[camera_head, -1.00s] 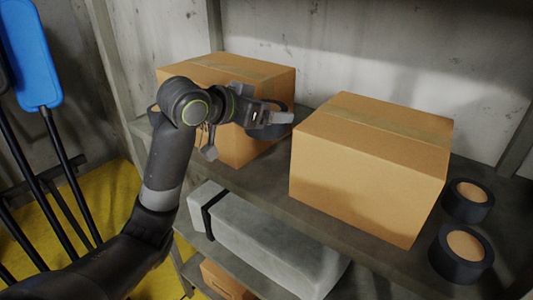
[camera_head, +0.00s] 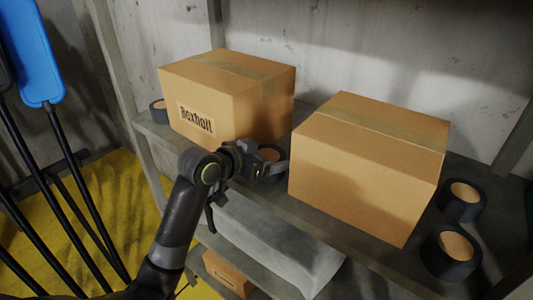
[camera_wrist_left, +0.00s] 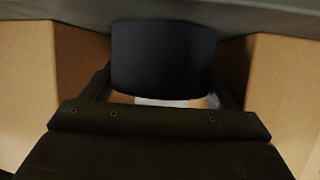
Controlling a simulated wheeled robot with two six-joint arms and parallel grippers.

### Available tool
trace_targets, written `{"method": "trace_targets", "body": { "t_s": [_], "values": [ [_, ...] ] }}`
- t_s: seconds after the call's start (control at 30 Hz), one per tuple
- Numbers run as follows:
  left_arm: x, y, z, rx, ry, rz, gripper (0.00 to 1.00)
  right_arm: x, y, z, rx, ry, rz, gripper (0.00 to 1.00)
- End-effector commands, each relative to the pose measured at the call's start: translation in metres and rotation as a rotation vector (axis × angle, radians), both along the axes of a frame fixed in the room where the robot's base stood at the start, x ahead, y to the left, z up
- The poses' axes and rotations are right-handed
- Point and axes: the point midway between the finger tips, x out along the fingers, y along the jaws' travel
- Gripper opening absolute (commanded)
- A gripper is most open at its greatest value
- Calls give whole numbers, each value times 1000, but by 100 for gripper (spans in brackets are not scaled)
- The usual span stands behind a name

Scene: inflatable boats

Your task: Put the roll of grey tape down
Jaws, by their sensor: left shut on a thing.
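The roll of grey tape (camera_head: 270,153) looks dark, with a tan core, and sits between two cardboard boxes at the shelf's front. My left gripper (camera_head: 268,168) is shut on it. In the left wrist view the roll (camera_wrist_left: 163,58) fills the space between the fingers of my left gripper (camera_wrist_left: 160,100), with a box on either side. The arm partly hides the roll in the head view. I cannot tell whether the roll touches the shelf (camera_head: 325,215). My right gripper is not in view.
Two dark rolls (camera_head: 461,201) (camera_head: 451,252) sit at the right, another (camera_head: 158,111) at the far left. A grey case (camera_head: 275,245) lies on the shelf below.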

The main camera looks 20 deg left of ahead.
Motion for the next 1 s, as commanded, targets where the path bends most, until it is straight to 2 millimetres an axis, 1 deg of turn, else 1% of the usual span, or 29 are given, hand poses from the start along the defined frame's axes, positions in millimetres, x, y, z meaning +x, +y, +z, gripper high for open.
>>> {"method": "trace_targets", "body": {
  "t_s": [0.17,0.27,0.3,0.33,0.67,0.77,1.0],
  "values": [
    [0,0,1,0,-2,0,53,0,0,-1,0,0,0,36],
    [0,0,-3,-1,-2,0,53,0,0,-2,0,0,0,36],
    [0,0,-2,0,0,0,86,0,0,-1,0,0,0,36],
    [0,0,-2,0,0,0,90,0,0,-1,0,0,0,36],
    [0,1,2,1,-1,1,90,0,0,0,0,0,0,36],
    [-7,6,4,3,-4,3,90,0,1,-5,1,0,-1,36],
    [-40,23,18,5,-6,2,90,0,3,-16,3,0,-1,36]
  ]
}}
